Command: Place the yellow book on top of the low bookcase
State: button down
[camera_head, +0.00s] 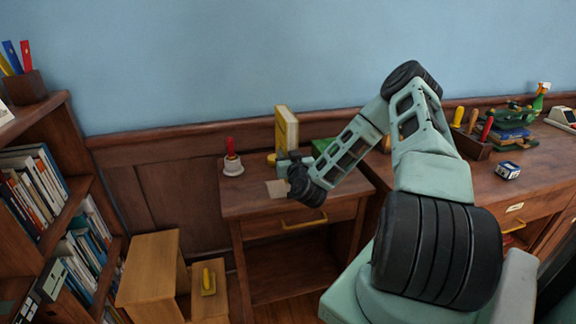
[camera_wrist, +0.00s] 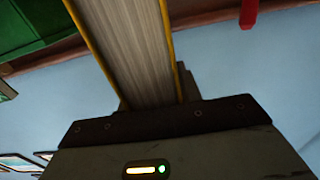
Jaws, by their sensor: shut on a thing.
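The yellow book (camera_head: 288,129) is upright, with its yellow cover and pale pages showing above the small desk at the wall. My gripper (camera_head: 284,158) is shut on its lower part. In the wrist view, the book's page block (camera_wrist: 130,45) runs between yellow covers into my gripper (camera_wrist: 155,106). I cannot tell whether the book touches the desk. A wooden bookcase (camera_head: 84,184) at the left, apparently the low one, has shelves full of books and some bare space on its top.
The small desk (camera_head: 252,203) bears a red-handled thing in a white holder (camera_head: 232,165) and a green item (camera_head: 322,146). A pen box (camera_head: 25,88) stands on the bookcase top. A wooden step stool (camera_head: 153,269) stands beside the bookcase. A cluttered desk (camera_head: 490,178) is at right.

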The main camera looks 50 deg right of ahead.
jog(key=shift+f, duration=2.05)
jog(key=c, duration=1.4)
grip_release()
jog(key=shift+f, duration=0.25)
jog(key=o, duration=0.4)
jog(key=shift+o, duration=0.2)
